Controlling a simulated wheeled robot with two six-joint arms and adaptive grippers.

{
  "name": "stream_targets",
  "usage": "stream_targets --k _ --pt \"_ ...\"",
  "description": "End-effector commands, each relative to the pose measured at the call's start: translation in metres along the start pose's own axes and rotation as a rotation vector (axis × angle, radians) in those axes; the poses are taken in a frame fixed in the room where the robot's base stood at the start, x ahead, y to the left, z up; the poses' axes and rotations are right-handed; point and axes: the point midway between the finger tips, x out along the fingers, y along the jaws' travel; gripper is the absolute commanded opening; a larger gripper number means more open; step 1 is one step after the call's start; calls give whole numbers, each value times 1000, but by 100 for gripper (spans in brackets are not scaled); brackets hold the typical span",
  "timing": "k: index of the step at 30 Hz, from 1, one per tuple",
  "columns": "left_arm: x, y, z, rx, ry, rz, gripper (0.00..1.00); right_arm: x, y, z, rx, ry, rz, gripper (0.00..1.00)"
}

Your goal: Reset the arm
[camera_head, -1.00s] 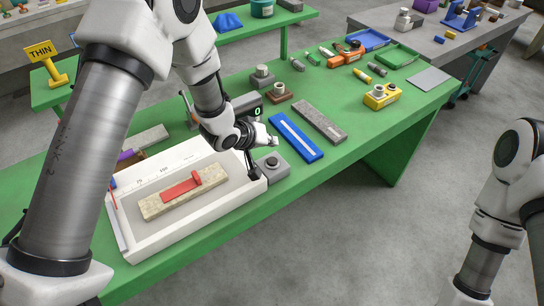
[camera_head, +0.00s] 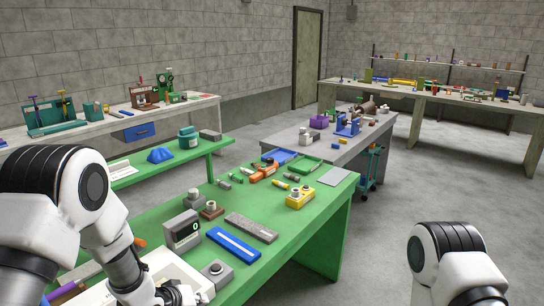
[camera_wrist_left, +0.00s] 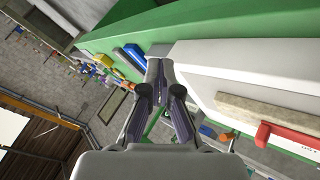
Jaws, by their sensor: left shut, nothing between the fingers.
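My left gripper (camera_head: 178,294) is low at the left of the head view, partly cut off by the bottom edge, over the white tray (camera_head: 160,262) on the green table (camera_head: 280,258). In the left wrist view its fingers (camera_wrist_left: 160,58) are together with nothing between them. The tray's white wall (camera_wrist_left: 235,55) is to the right of the fingers there. Inside the tray lie a beige block (camera_wrist_left: 262,113) and a red piece (camera_wrist_left: 290,137). My right arm shows at the lower right of the head view, but its gripper is out of the picture.
Beside the tray are a grey block with a round top (camera_head: 217,271), a blue bar (camera_head: 234,243), a grey bar (camera_head: 251,228) and a display box (camera_head: 182,231). A yellow block (camera_head: 300,196) is farther back. Open floor (camera_head: 375,240) lies right of the table.

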Motion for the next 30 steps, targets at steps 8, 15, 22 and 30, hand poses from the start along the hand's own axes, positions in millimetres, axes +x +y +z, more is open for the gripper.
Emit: stream_targets --k 8,15,22,30 --pt "21 -49 72 -73 -114 -71 0 12 0 -1 0 2 0 40" --pt "19 -110 170 -158 -249 -203 0 23 0 0 0 1 0 40" --pt "-54 -193 315 -50 -503 -449 0 38 0 -1 0 1 0 40" --pt "-91 -207 326 181 -586 -495 0 35 0 -1 0 1 0 40"
